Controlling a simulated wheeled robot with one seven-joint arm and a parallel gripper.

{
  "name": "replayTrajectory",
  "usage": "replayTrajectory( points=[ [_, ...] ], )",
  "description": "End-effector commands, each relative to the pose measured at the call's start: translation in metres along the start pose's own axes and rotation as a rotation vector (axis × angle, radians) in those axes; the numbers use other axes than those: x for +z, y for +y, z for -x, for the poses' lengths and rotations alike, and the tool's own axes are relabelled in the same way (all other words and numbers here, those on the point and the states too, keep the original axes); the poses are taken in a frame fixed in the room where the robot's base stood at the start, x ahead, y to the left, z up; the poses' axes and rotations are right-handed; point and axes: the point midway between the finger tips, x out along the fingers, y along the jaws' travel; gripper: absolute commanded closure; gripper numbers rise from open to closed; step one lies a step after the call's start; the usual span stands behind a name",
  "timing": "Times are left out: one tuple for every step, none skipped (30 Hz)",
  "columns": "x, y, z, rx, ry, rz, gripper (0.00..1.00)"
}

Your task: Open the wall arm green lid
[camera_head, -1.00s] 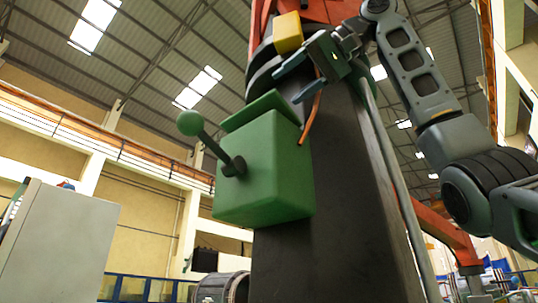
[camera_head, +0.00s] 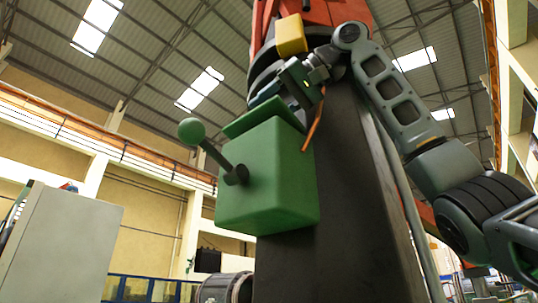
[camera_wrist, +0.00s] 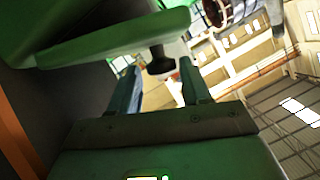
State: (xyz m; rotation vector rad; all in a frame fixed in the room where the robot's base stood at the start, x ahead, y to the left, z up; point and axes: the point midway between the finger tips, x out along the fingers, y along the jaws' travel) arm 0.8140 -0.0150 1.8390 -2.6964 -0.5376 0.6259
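The green box (camera_head: 268,180) is fixed to the dark column, with a ball-ended lever on its front left. Its green lid (camera_head: 262,114) sits tilted on top, raised at an angle with a gap at the right side. My gripper (camera_head: 263,95) is just above and behind the lid, its fingertips partly hidden by it. In the wrist view the lid (camera_wrist: 120,38) is a light green slab near the fingers. My two fingers (camera_wrist: 158,76) are apart with nothing held between them. A dark lever part (camera_wrist: 160,60) shows beyond them. I cannot tell whether a finger touches the lid.
The dark column (camera_head: 345,200) stands right behind the box. An orange cable (camera_head: 314,120) hangs from above by the box's right edge. A yellow block (camera_head: 291,34) is above my gripper. A grey cabinet (camera_head: 60,245) stands at lower left. Open air lies left of the box.

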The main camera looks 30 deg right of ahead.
Motion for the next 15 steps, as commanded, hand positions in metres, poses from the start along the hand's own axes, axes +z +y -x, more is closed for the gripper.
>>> replayTrajectory(
  points=[
    [0.0000,-0.0001,0.0001,0.000,0.000,0.000,0.58],
    [0.0000,-0.0001,0.0001,0.000,0.000,0.000,0.61],
    [0.0000,-0.0001,0.0002,0.000,0.000,0.000,0.64],
    [0.0000,-0.0001,0.0002,0.000,0.000,0.000,0.67],
    [0.0000,0.0000,0.0002,0.000,0.000,0.000,0.70],
    [0.0000,0.0001,0.0002,0.000,0.000,0.000,0.74],
    [0.0000,0.0003,0.0002,0.001,0.000,0.000,0.77],
    [0.0000,0.0003,0.0002,0.001,0.000,0.000,0.80],
    [0.0000,0.0005,0.0002,0.001,0.000,0.000,0.84],
    [0.0000,0.0006,0.0002,0.001,0.000,-0.001,0.86],
    [0.0000,0.0007,0.0002,0.001,0.000,-0.001,0.89],
    [0.0000,0.0008,0.0001,0.001,-0.001,-0.001,0.93],
    [0.0000,0.0009,0.0001,0.002,-0.001,-0.001,0.96],
    [0.0000,0.0010,0.0001,0.002,-0.001,-0.001,0.99],
    [0.0000,0.0011,0.0001,0.002,-0.001,-0.001,1.00]
  ],
)
